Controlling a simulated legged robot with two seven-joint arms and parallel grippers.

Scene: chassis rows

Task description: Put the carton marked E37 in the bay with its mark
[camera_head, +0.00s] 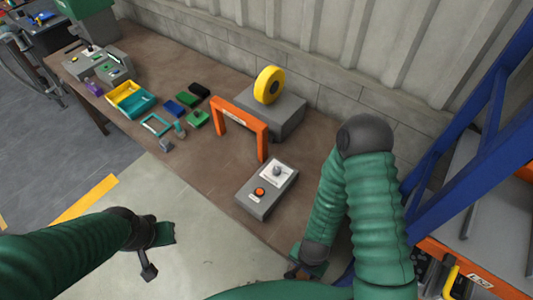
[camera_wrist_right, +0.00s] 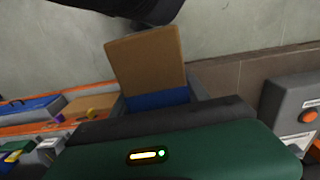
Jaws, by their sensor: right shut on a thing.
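A brown carton (camera_wrist_right: 148,58) with a blue lower part shows in the right wrist view, between the grey fingers of my right gripper (camera_wrist_right: 158,103). The gripper is shut on it. No mark can be read on the carton's visible face. In the head view my right gripper (camera_head: 297,270) is low beside the table's front edge, partly behind my arm, and the carton is hidden there. No bay marked E37 can be made out.
A brown table (camera_head: 215,160) holds an orange arch (camera_head: 240,117), a grey button box (camera_head: 267,188), a yellow tape roll (camera_head: 269,85) and small coloured parts. A blue-framed rack (camera_head: 440,185) with an orange, labelled shelf edge (camera_head: 465,270) stands at right.

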